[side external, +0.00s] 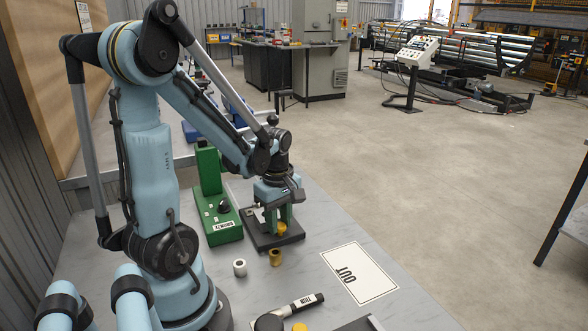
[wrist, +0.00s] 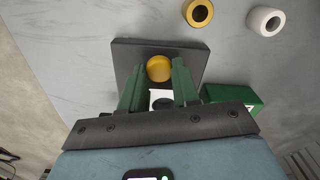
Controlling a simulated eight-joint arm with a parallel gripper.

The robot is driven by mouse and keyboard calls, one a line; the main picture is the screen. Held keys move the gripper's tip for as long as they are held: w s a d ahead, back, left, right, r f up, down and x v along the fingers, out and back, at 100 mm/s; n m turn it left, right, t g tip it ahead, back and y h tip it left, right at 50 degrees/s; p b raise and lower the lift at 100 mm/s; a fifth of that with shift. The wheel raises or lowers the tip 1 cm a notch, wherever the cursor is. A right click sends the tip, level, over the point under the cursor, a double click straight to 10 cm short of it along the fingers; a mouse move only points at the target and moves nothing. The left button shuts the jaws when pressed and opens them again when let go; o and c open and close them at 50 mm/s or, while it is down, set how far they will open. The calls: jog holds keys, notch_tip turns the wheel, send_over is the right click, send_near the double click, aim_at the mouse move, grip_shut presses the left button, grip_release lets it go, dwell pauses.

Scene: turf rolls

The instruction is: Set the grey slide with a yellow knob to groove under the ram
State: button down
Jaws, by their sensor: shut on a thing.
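My gripper (side external: 279,224) points down over a dark square base (side external: 262,243) on the bench. Its green fingers are shut on a yellow knob (side external: 281,229). In the wrist view the knob (wrist: 159,68) sits between the fingertips (wrist: 158,72), above the dark base (wrist: 124,53). The grey slide under the knob cannot be told apart from the base. A white patch with a dark mark (wrist: 161,97) shows between the fingers. The groove and the ram are hidden or cannot be made out behind my gripper.
A green stand labelled BRONZE (side external: 222,228) is close at left. A brass ring (side external: 275,257) and a white ring (side external: 239,268) lie in front. An OUT sheet (side external: 345,262) lies at right. A dark tool labelled THIN (side external: 300,304) lies near the front, beside another yellow piece (side external: 299,327).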

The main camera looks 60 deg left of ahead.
jog(key=a, duration=1.1)
jog(key=c, duration=0.8)
grip_release()
jog(key=shift+r, duration=0.1)
notch_tip(320, 180, up, 12)
jog(key=shift+f, duration=0.1)
